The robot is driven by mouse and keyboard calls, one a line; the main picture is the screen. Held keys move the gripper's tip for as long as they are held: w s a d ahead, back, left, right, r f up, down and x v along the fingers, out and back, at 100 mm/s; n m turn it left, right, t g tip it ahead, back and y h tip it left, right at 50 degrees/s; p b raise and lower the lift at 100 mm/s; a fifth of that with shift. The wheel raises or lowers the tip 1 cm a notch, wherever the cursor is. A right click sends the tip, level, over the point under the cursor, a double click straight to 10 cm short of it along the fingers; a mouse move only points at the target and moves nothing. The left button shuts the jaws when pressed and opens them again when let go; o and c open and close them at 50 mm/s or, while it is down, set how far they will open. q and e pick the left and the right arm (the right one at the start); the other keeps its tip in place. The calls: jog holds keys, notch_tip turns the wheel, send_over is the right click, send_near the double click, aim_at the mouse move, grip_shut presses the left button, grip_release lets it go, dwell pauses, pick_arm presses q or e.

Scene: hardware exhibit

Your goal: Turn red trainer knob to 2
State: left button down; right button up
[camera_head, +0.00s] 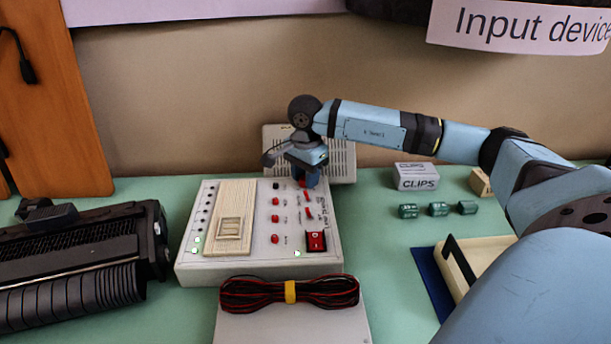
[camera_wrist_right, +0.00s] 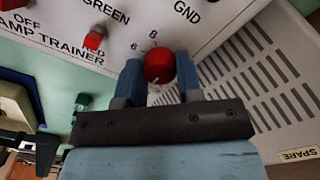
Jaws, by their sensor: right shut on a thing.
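The trainer (camera_head: 207,272) is a white box with a sloped panel on the green table, with several red switches and knobs. In the right wrist view, the round red knob (camera_wrist_right: 158,64) sits between the two blue fingers of my right gripper (camera_wrist_right: 159,82), which is shut on it. A white mark shows on the knob's lower side. Printed numbers 6 and 8 show beside the knob; a 2 cannot be read. In the head view my right gripper (camera_head: 307,174) points down at the panel's back right corner and largely hides the knob. My left gripper is out of view.
A vented off-white box (camera_head: 345,158) stands close behind the trainer. A red and black cable bundle (camera_head: 255,293) lies in front. A black ribbed device (camera_head: 75,262) stands left. Right are a clips box (camera_head: 416,177), green cylinders (camera_head: 438,209) and a tray (camera_head: 462,270).

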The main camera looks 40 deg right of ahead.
dwell(0.4)
jog(key=o, duration=0.9)
jog(key=shift+r, duration=0.15)
notch_tip(320, 180, up, 14)
jog(key=shift+f+p, duration=0.2)
jog(key=shift+p, duration=0.8)
